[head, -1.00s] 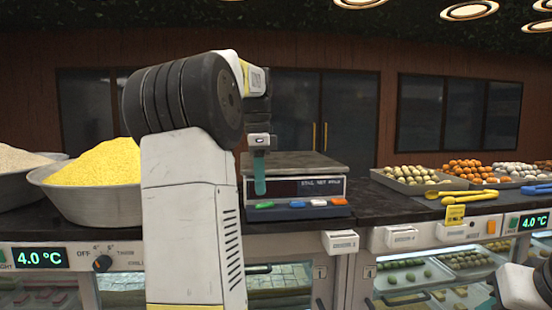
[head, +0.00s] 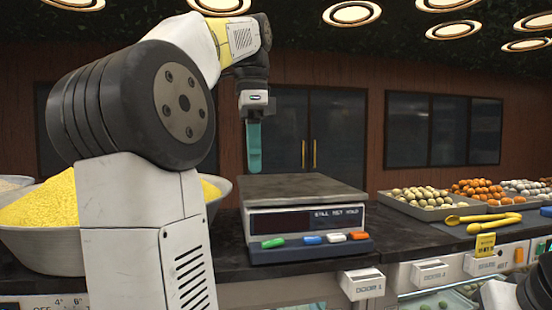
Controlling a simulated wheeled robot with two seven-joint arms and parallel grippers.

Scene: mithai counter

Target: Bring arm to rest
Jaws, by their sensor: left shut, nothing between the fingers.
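My left arm comes in from the left and rises large in front of the counter. My left gripper (head: 254,148) points down with its teal fingers shut and nothing between them. It hangs above the back left of the weighing scale (head: 303,193), apart from its flat pan as far as I can tell. My right gripper is not seen; only a piece of my right arm shows at the bottom right corner.
A metal bowl of yellow grains (head: 40,212) stands at left, partly behind my arm. Trays of sweets (head: 435,210) and yellow tongs (head: 484,221) are on the right of the dark counter (head: 405,244). The counter between scale and trays is clear.

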